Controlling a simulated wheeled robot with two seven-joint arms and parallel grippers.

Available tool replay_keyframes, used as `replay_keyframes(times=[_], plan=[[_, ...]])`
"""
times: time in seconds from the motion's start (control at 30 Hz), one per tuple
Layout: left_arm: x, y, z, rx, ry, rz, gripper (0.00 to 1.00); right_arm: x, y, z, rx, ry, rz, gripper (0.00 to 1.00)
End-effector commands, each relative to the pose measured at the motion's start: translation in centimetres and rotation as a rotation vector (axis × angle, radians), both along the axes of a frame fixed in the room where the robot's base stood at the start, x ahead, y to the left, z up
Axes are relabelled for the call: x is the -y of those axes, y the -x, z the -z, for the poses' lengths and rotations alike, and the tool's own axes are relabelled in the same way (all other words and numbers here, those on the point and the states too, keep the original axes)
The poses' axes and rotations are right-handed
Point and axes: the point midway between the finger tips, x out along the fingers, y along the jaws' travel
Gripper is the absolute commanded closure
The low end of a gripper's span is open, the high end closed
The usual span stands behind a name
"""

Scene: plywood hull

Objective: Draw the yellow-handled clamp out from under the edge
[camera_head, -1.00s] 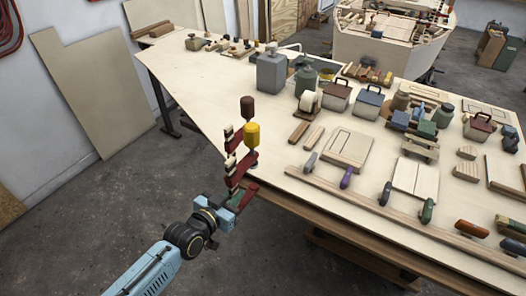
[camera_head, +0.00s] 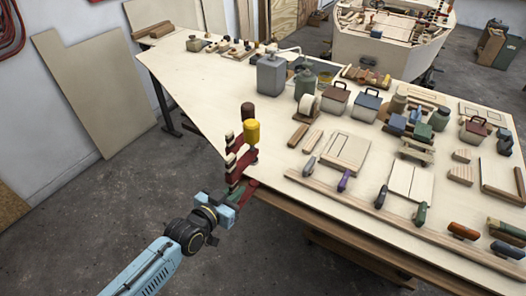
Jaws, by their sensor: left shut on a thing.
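The yellow-handled clamp (camera_head: 252,132) stands upright at the near left corner of the workbench, its yellow handle up and its dark red arms below. A similar clamp with a dark brown handle (camera_head: 247,112) stands right behind it, and the two overlap in the view. My left gripper (camera_head: 230,206) is low at the bench edge, just below the red arms, and is shut on the yellow-handled clamp. The exact contact between the jaws and the clamp is small and partly hidden. My right gripper is not in view.
The pale workbench top (camera_head: 210,100) is bare to the left of the clamps. A wooden rail (camera_head: 400,222) with several coloured-handled tools runs along the near edge. A grey can (camera_head: 271,75) and lidded boxes stand farther back. Open floor lies left of the bench.

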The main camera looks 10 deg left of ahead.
Motion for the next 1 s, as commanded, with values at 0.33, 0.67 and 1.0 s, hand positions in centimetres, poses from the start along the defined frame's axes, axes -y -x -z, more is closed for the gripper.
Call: replay_keyframes(times=[0.33,0.67,1.0], plan=[[0.0,-0.1,-4.0,0.006,0.001,0.0,1.0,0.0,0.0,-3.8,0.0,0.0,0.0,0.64],[0.1,-0.1,-7.0,0.007,0.001,0.0,1.0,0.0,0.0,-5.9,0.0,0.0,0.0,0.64],[0.1,-0.1,-10.0,0.007,0.003,0.001,1.0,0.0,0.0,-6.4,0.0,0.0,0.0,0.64]])
